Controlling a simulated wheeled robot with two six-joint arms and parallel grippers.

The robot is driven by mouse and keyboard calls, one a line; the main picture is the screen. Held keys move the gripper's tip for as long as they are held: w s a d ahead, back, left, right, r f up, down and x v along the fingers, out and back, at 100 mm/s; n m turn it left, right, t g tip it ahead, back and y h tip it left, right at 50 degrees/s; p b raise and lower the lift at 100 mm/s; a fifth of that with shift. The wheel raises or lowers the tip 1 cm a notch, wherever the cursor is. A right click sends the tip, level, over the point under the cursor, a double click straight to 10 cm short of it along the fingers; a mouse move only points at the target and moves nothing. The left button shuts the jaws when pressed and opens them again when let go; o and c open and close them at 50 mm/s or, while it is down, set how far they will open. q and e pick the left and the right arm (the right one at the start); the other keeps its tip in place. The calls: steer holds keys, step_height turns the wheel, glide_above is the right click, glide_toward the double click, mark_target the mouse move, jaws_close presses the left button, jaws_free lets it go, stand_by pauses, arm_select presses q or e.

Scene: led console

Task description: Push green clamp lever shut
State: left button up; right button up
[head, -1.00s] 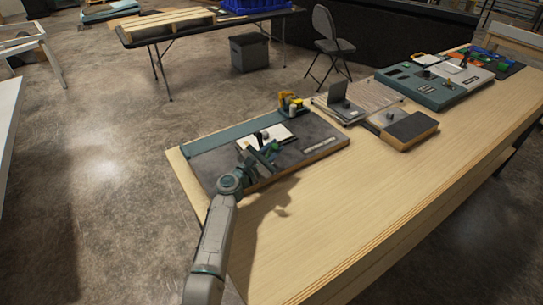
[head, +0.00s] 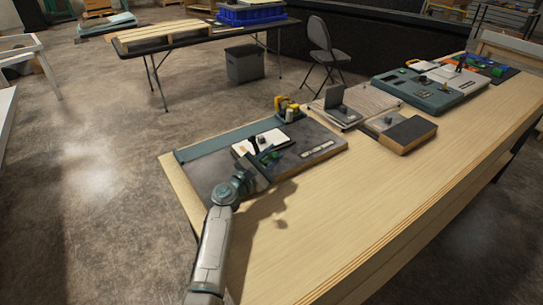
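My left arm comes in from the bottom, and my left gripper (head: 262,169) is over the near board (head: 205,171) at the table's left end. A small green part (head: 269,157), which may be the green clamp lever, shows right beside the gripper's dark fingers. The gripper partly covers this spot, so I cannot tell the lever's angle or whether they touch. The finger gap is too small to read. A white plate (head: 270,138) with a dark upright piece lies just behind the green part. My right gripper is not in view.
A yellow-and-black device (head: 287,107) stands at the board's back edge. To the right are a flat panel with an upright dark screen (head: 334,97), a dark-topped block (head: 409,134) and a teal console (head: 427,94). The table's front (head: 330,230) is bare.

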arm_select(q)
steer(key=shift+s+a+f, duration=0.15)
steer(key=shift+a, duration=0.05)
steer(key=b+v, duration=0.2)
steer(key=v, duration=0.8)
steer(key=shift+s, duration=0.2)
